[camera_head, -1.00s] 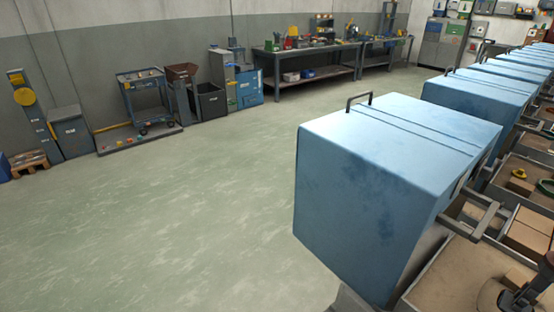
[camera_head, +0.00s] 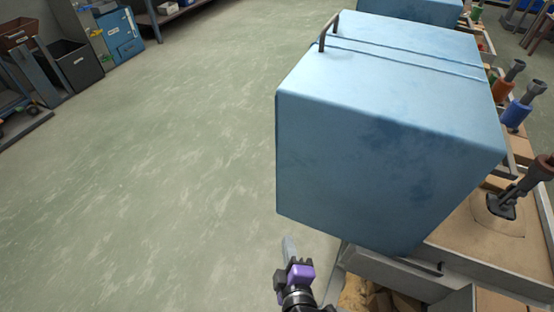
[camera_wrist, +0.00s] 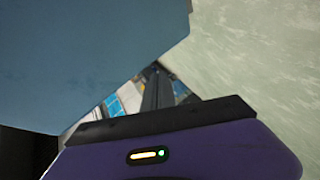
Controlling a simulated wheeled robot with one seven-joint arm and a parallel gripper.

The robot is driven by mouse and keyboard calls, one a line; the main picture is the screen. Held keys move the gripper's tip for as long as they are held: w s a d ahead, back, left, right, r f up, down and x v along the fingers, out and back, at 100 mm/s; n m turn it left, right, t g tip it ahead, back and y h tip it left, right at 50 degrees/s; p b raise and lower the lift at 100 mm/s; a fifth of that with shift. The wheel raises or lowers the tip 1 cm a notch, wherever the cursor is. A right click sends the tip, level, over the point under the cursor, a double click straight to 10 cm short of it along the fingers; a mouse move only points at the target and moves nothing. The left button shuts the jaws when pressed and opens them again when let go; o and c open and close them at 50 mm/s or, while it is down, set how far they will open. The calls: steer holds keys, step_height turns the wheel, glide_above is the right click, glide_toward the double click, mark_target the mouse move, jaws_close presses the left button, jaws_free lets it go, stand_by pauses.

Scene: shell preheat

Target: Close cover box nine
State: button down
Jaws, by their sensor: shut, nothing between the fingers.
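A large blue cover (camera_head: 375,140) with a dark bar handle (camera_head: 328,32) on its top fills the middle right of the head view. No number shows on it, so I cannot tell whether it is box nine. Its lower edge overhangs a grey-rimmed station (camera_head: 385,272). My gripper (camera_head: 288,244), with a purple part behind its grey fingers, is shut and empty just left of the cover's lower front. In the wrist view the cover's blue face (camera_wrist: 80,55) lies close at the upper left, beside my dark fingers (camera_wrist: 155,88). Contact cannot be told.
Another blue cover (camera_head: 425,10) stands behind. A tan work surface (camera_head: 475,235) with an upright tool (camera_head: 528,185) is on the right. Open green floor (camera_head: 180,170) lies to the left, with a dark bin (camera_head: 72,65) and a blue cabinet (camera_head: 120,35) at its far edge.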

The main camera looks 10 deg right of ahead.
steer(key=w+a+r+n+t+h, duration=0.3)
steer(key=w+a+r, duration=0.4)
steer(key=w+r, duration=0.55)
steer(key=w+d+m+h+p, duration=0.1)
steer(key=w+d+p, duration=0.2)
steer(key=w+d, duration=0.3)
steer(key=shift+w+f, duration=0.2)
steer(key=shift+w, duration=0.15)
steer(key=shift+d, duration=0.15)
